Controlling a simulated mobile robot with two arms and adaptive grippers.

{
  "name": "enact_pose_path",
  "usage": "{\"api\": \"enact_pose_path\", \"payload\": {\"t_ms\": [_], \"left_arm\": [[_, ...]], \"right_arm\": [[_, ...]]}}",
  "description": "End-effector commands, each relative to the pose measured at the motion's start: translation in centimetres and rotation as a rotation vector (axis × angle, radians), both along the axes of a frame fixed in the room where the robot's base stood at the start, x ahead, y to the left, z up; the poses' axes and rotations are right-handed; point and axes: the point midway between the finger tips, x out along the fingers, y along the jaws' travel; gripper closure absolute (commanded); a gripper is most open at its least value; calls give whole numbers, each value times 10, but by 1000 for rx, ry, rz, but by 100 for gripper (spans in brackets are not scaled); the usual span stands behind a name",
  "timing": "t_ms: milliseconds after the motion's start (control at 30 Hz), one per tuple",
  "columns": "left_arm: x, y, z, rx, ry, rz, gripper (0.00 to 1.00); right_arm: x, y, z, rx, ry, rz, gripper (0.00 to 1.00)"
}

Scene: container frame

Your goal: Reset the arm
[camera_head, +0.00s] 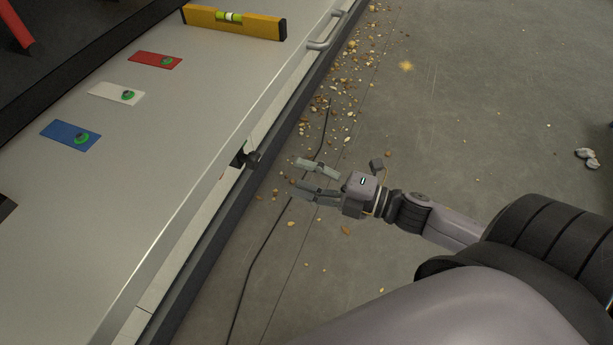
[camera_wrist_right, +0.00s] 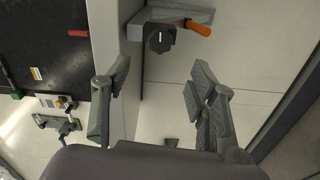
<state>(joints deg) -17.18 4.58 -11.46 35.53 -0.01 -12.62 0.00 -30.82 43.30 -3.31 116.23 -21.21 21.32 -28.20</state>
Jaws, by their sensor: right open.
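My right gripper (camera_head: 300,174) is open and empty in the head view. It hangs over the floor just off the front edge of the grey-white worktop (camera_head: 190,150), its fingers pointing left toward a black knob (camera_head: 251,158) at that edge. A gap shows between fingertips and knob. In the right wrist view the two fingers (camera_wrist_right: 157,88) stand wide apart with nothing between them. The black knob (camera_wrist_right: 160,38) shows beyond them, beside an orange handle (camera_wrist_right: 197,28). My left gripper is in neither view.
A yellow spirit level (camera_head: 235,22) lies at the back. A metal handle (camera_head: 325,35) sticks out at the edge. Debris and a dark cable (camera_head: 262,249) lie on open floor.

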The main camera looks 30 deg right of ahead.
Motion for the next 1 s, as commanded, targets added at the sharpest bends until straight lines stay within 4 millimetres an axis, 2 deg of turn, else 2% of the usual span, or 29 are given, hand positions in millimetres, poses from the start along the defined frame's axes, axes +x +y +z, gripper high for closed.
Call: {"api": "enact_pose_path", "payload": {"t_ms": [733, 767, 867, 967, 1000], "left_arm": [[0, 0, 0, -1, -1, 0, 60], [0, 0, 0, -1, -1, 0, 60], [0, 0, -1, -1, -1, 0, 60], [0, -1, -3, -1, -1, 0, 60], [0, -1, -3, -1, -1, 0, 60]], "right_arm": [[2, -3, -4, 4, 10, -11, 47], [3, -5, -9, 8, 21, -22, 47], [11, -24, -39, 36, 94, -96, 47], [17, -54, -94, 90, 227, -227, 47], [17, -68, -122, 117, 290, -288, 47]]}}
